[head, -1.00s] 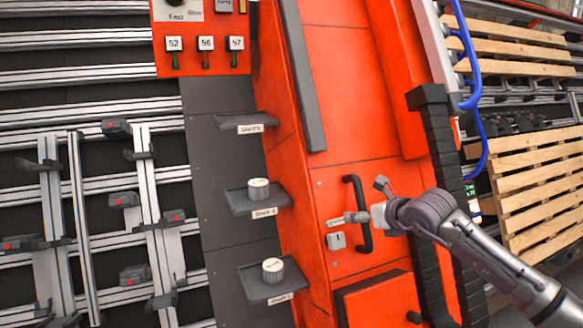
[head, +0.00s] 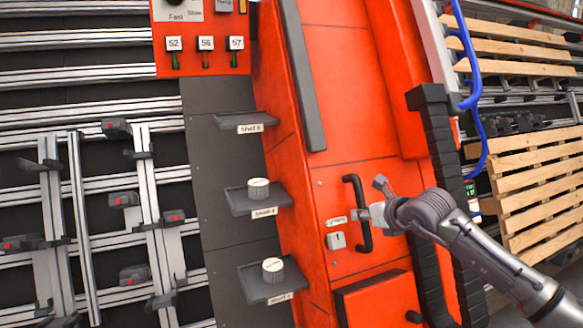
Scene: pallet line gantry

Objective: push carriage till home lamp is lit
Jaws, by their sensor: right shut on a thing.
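A small label (head: 336,221) and a light square plate marked 1 (head: 337,240) sit just left of the handle. I cannot make out a home lamp or whether it is lit. My left gripper is not in view.
Grey shelves on the left side carry white round knobs or pots (head: 258,188). Rails with clamps (head: 48,185) fill the left. A black cable chain (head: 440,140), a blue hose (head: 470,60) and wooden pallets (head: 535,190) are at the right.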

